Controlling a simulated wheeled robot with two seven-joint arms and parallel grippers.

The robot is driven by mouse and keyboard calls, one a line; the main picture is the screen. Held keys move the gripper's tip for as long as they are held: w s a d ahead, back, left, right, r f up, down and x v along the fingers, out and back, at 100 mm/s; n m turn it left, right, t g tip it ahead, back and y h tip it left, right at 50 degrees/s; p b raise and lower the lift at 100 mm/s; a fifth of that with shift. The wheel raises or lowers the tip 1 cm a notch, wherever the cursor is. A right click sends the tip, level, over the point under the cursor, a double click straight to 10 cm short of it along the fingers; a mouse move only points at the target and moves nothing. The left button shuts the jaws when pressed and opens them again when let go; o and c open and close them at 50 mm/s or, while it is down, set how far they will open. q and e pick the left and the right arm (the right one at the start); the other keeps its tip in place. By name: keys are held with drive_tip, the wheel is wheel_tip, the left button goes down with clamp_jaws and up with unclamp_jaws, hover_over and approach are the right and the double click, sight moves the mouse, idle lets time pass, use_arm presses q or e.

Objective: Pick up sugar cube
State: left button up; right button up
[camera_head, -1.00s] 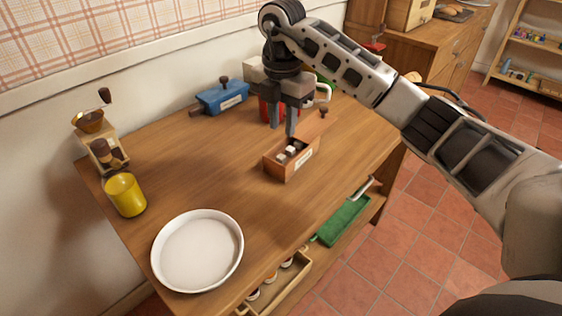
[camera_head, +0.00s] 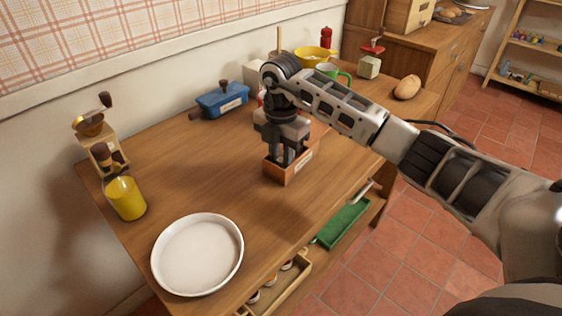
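A small wooden box (camera_head: 298,171) with a pale label on its front stands on the wooden table. The white sugar cubes inside it are now hidden by my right gripper. My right gripper (camera_head: 281,158) points down into the box, its fingers apart and their tips at or below the rim. Whether a cube lies between the fingertips cannot be seen. My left gripper is not in view.
A white round dish (camera_head: 198,254) and a yellow cup (camera_head: 126,198) stand at the left, near a grinder (camera_head: 97,135). A blue box (camera_head: 222,99) is at the back. A yellow bowl (camera_head: 314,57) and green mug (camera_head: 333,74) are behind my arm. The table's middle left is clear.

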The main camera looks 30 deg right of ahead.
clamp_jaws()
drive_tip(key=shift+r, duration=0.15)
